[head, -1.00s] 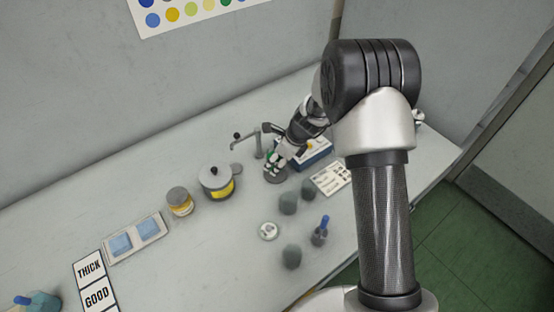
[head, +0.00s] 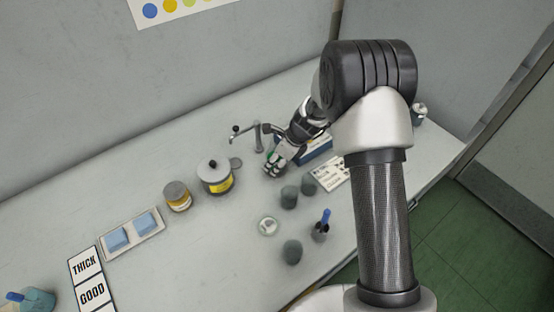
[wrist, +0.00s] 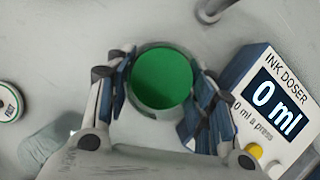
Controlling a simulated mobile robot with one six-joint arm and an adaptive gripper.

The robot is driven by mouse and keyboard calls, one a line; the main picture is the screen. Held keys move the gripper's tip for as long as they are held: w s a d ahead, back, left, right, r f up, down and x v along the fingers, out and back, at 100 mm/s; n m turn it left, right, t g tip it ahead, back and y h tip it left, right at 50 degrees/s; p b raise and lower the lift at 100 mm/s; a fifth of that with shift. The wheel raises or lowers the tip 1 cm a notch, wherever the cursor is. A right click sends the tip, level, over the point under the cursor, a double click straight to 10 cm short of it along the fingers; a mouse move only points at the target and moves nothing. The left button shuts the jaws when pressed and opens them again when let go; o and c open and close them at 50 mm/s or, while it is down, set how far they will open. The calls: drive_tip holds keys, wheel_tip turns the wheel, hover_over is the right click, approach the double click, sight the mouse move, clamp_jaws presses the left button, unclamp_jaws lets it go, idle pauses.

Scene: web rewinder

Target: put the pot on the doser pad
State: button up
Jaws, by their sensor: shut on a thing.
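The pot (wrist: 162,80), round and seen from above with a green top or filling, sits between the fingers of my gripper (wrist: 160,85) in the wrist view. The fingers are shut on it from both sides. In the head view my gripper (head: 275,163) is low over the bench beside the doser's spout, with a little green showing. A grey round edge shows around the green. I cannot tell how much of it is pot wall and how much is pad, or whether the pot touches the pad. The ink doser (wrist: 275,100) stands right of the gripper, its display reading 0 ml.
Dark grey pots (head: 289,197) and a cup with a blue handle (head: 320,232) stand in front of my gripper. A round white disc (head: 268,226) lies nearby. A lidded pot (head: 215,176), a jar (head: 177,195) and a tray with blue pads (head: 132,236) stand to the left.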

drive_tip(key=shift+f, duration=0.25)
drive_tip(key=o, duration=1.2)
drive_tip(key=shift+o, duration=0.6)
drive_tip(key=o, duration=0.6)
drive_tip(key=shift+c, duration=0.2)
drive_tip(key=shift+r, duration=0.1)
wheel_tip(320, 180, up, 11)
drive_tip(key=p, duration=1)
